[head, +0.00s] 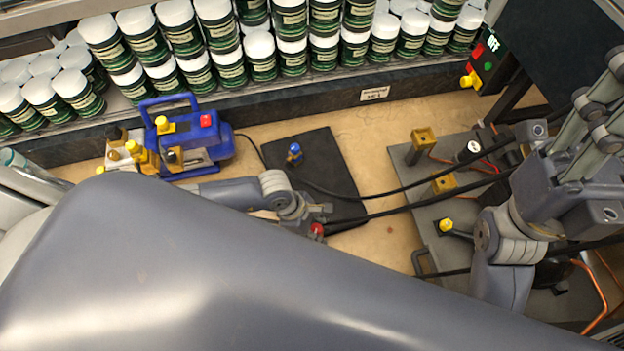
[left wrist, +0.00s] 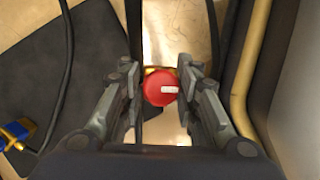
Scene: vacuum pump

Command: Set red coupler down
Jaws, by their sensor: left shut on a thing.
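The red coupler (head: 317,230) shows as a small red end at my left gripper (head: 318,217), near the front edge of the black mat (head: 335,165). In the left wrist view the round red coupler (left wrist: 160,87), with a white mark on top, is between the two fingers of my left gripper (left wrist: 160,80). That gripper is shut on it. A black hose runs by the coupler. I cannot tell its height above the surface. My right gripper (head: 598,115) is at the right edge, above the grey plate, partly cut off; its jaw state is unclear.
A blue coupler (head: 294,154) stands on the mat. A blue vacuum pump (head: 187,138) with yellow valves is at the left. A grey plate (head: 432,210) with yellow-topped fittings is at the right. Black hoses cross the middle. Green-labelled jars (head: 325,48) line the back shelf.

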